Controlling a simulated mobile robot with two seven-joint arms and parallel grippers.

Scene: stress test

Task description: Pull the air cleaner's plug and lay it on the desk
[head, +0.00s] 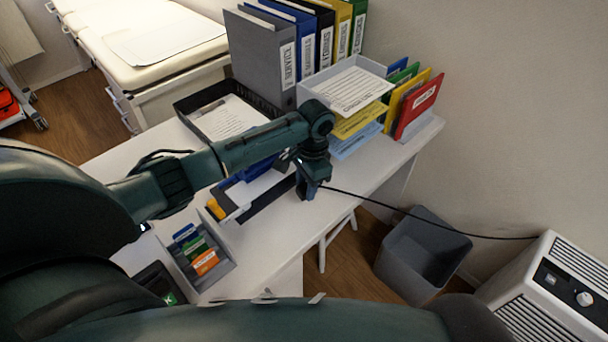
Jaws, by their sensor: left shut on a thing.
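The air cleaner (556,290) is a white box with vents and a knob at the lower right. Its black cord (425,217) runs left through the air to my left gripper (308,188). My left gripper points down over the front part of the white desk (345,187) and is shut on the cord's end. The plug itself is hidden by the fingers, and I cannot tell whether it touches anything. A long dark strip (262,204) lies on the desk just left of the gripper. My right gripper is not in view.
Binders (271,65), a letter tray (345,88) and upright folders (418,106) line the desk's back. A black paper tray (226,115) and a card box (203,258) stand left. A grey bin (421,254) is on the floor. The desk right of the gripper is clear.

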